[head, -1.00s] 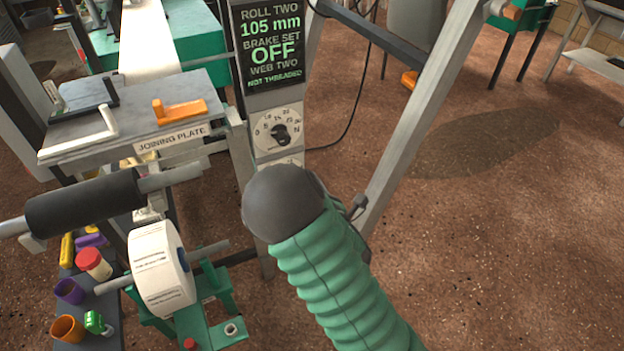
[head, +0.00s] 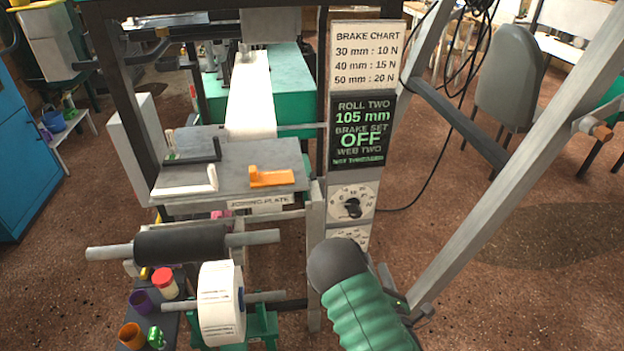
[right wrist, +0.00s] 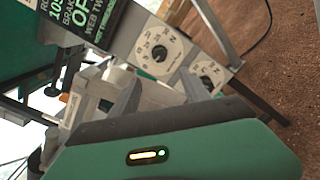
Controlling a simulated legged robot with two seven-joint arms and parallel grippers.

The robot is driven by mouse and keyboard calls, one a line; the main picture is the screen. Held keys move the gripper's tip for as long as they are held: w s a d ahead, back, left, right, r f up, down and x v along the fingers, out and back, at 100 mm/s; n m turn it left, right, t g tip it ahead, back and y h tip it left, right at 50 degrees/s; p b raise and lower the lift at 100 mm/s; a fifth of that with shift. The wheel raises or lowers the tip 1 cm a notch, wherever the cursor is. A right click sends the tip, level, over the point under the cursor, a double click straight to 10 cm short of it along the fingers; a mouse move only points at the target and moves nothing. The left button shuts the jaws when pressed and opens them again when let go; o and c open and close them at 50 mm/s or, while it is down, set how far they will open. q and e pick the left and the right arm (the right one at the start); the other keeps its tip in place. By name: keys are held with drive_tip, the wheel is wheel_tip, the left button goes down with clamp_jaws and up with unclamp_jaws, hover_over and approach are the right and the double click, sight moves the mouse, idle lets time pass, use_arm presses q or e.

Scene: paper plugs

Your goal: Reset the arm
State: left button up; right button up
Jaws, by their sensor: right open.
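My right arm (head: 365,305), in a ribbed green sleeve with a dark rounded cap, comes in from the bottom of the head view, in front of the machine's post. The cap hides part of the lower dial. In the right wrist view my right gripper (right wrist: 160,84) is open, with two grey fingers standing apart above the green housing. Nothing shows held between them. The upper dial (right wrist: 159,52) and lower dial (right wrist: 208,74) are beyond the fingers. My left gripper is not in view.
The joining plate (head: 228,182) carries an orange piece (head: 271,177). Below are a black roller (head: 180,243) and a white label roll (head: 219,310). A slanted grey beam (head: 480,170) stands right of my arm. Brown floor (head: 540,300) lies clear at lower right.

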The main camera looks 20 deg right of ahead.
drive_tip(key=a+f+m+g+y, duration=0.1)
drive_tip(key=a+f+m+g, duration=0.5)
drive_tip(key=m, duration=0.9)
drive_tip(key=s+a+r+m+g+y, duration=0.2)
drive_tip(key=s+a+r+m+g, duration=0.15)
drive_tip(key=s+a+m, duration=0.2)
drive_tip(key=s+a+r+m+g+y, duration=0.25)
drive_tip(key=s+a+m+g, duration=0.2)
drive_tip(key=s, duration=0.25)
wheel_tip(320, 180, up, 15)
drive_tip(key=p, duration=1.5)
drive_tip(key=shift+a+n+g+h, duration=0.25)
drive_tip(key=shift+n+g+h, duration=0.05)
drive_tip(key=shift+n+h, duration=0.15)
